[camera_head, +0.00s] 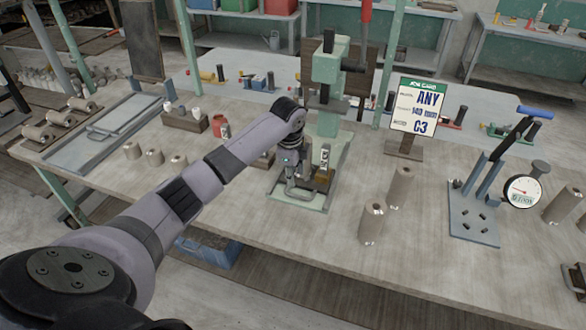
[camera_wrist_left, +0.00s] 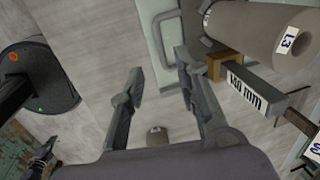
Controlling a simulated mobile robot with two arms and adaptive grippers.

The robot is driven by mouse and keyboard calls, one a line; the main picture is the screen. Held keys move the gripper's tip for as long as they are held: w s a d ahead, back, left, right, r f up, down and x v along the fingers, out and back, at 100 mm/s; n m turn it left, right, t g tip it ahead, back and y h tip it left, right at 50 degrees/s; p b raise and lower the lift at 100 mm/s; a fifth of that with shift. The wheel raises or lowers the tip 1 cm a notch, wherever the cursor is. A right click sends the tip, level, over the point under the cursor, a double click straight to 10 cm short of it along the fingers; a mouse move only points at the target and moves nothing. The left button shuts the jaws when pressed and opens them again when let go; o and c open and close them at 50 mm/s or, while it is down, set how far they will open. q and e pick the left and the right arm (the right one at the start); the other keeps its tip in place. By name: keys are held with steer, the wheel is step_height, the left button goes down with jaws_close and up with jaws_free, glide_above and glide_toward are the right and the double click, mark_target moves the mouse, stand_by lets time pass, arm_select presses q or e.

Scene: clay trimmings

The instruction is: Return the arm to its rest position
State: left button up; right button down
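My left arm (camera_head: 222,158) reaches in from the lower left across the workbench. Its gripper (camera_head: 293,180) is beside the green press (camera_head: 328,85), at the left of its base plate. In the left wrist view the two fingers (camera_wrist_left: 160,68) are spread apart with nothing between them. A clay-coloured cylinder (camera_wrist_left: 255,32) labelled "L3" lies beyond the right finger. A grey bar (camera_wrist_left: 252,92) marked "140 mm" is next to it.
Clay cylinders (camera_head: 371,224) stand at the bench front, right of the press. A job card (camera_head: 418,106) reads "ANY", "140 mm", "C3". A dial gauge (camera_head: 522,191) and blue-handled fixture (camera_head: 474,222) stand at right. Short cylinders (camera_head: 154,157) and a metal tray (camera_head: 85,155) lie left.

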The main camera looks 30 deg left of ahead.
arm_select(q)
steer(key=shift+s+r, duration=0.2)
steer(key=shift+r, duration=0.9)
